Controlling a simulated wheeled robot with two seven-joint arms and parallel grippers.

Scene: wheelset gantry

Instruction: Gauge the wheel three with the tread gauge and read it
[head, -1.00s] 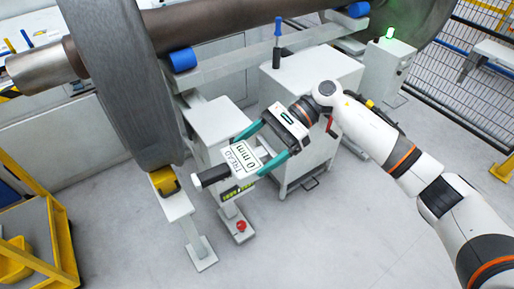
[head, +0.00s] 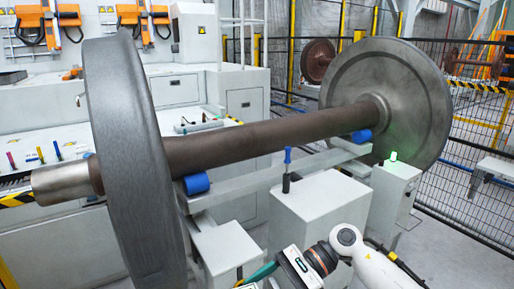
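A large grey wheel (head: 133,165) stands close on the left of the wheelset, its tread facing me. A second wheel (head: 392,103) is at the far right end of the brown axle (head: 265,136). No number shows on either, so I cannot tell which is wheel three. My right gripper (head: 262,276) is at the bottom edge, with only its body and part of a teal finger in view. The tread gauge is below the frame; a second ago it was between this gripper's fingers, showing 0 mm. Its reading is hidden now. My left gripper is not in view.
The axle lies by blue rollers (head: 196,183) on a grey beam. A blue-handled tool (head: 287,170) stands on a white cabinet (head: 322,205). A box with a green lamp (head: 394,156) stands to the right. A mesh fence (head: 470,150) closes the right side.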

